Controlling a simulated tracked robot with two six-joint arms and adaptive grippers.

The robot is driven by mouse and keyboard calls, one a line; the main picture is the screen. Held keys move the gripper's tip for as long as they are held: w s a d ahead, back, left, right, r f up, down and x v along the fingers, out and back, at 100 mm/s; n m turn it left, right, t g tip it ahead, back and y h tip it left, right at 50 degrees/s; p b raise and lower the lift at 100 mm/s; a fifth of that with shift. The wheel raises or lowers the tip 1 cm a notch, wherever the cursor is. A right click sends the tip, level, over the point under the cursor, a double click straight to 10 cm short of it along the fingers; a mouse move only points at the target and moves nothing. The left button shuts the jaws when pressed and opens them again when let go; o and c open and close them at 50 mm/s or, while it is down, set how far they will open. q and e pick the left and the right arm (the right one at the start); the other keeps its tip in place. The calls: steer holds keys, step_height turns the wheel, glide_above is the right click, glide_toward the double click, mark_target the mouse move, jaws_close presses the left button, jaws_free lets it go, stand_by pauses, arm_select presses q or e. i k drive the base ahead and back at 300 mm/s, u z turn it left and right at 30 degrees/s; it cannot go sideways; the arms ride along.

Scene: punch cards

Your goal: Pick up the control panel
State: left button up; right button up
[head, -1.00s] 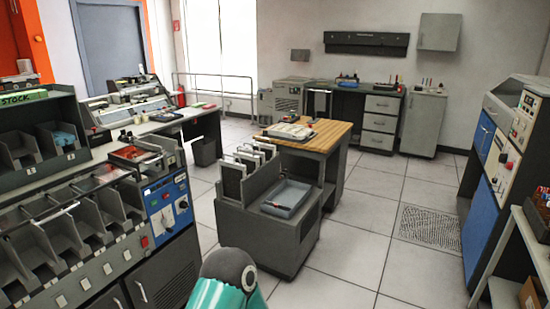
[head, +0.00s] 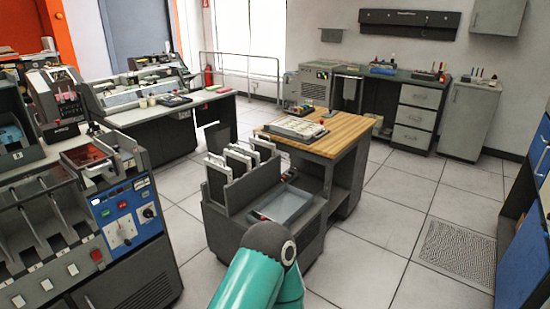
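A flat, pale grey panel with a dark frame (head: 297,127) lies on the wooden-topped table (head: 345,137); it may be the control panel, but I cannot tell for sure. A blue panel with knobs (head: 125,220) is fixed to the front of the grey machine at left. Part of my teal arm shows at the bottom middle. Neither of my grippers is in view.
A grey cart with upright dark panels and a shallow tray (head: 282,204) stands between me and the wooden table. Grey card machines (head: 40,225) line the left. A blue-sided cabinet (head: 532,240) stands at right.

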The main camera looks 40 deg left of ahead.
mark_target(266, 150)
steer(key=z, duration=0.1)
steer(key=i, duration=1.9)
steer(key=u, duration=2.5)
steer(key=i, duration=1.05)
steer(key=z, duration=0.15)
